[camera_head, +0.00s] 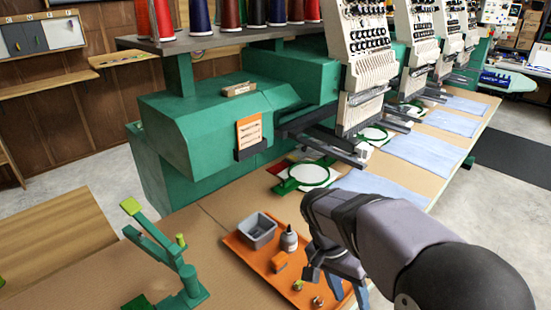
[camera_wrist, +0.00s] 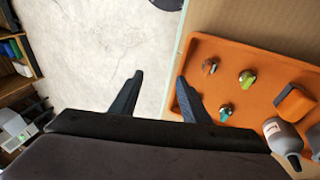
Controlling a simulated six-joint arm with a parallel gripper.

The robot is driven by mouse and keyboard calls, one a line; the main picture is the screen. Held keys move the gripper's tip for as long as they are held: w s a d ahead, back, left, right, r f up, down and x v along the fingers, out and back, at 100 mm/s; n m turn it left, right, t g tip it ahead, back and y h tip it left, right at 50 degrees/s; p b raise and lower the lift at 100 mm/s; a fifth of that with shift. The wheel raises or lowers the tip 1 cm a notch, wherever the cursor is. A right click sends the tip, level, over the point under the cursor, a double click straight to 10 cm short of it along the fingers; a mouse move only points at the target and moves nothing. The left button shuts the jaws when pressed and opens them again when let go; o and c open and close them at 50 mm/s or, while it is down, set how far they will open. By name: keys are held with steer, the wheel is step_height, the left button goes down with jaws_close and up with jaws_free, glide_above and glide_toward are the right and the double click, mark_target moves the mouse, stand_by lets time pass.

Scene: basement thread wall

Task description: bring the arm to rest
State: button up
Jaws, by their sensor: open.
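My gripper (camera_head: 348,292) hangs over the front part of the orange tray in the head view, with my arm reaching in from the lower right. In the wrist view my gripper (camera_wrist: 158,78) has its two dark fingers apart, with nothing between them but pale floor beyond the table edge. The right finger overlaps the left rim of the orange tray (camera_wrist: 222,45). How high the fingers are above the tray is hard to tell.
The tray holds a grey bin (camera_head: 257,231), a bottle (camera_head: 289,240), an orange block (camera_head: 279,262) and small metallic pieces (camera_wrist: 247,78). A green stand (camera_head: 165,255) stands left of the tray. Green embroidery machines (camera_head: 220,120) line the back. An embroidery hoop (camera_head: 308,174) lies behind the tray.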

steer(key=s+d+f+n+y, duration=0.1)
steer(key=s+d+f, duration=0.2)
steer(key=d, duration=0.1)
steer(key=s+a+f+n+y+b, duration=0.3)
steer(key=s+a+f+n+b, duration=0.15)
steer(key=s+f+n, duration=0.3)
step_height(320, 180, up, 14)
steer(key=t+p, duration=0.1)
steer(key=p, duration=1.4)
steer(key=shift+w+a+f, duration=0.15)
steer(key=shift+w+a, duration=0.2)
steer(key=shift+a, duration=0.05)
step_height(320, 180, up, 11)
steer(key=p, duration=1.1)
step_height(320, 180, down, 70)
steer(key=b, duration=7)
steer(key=shift+f, duration=0.15)
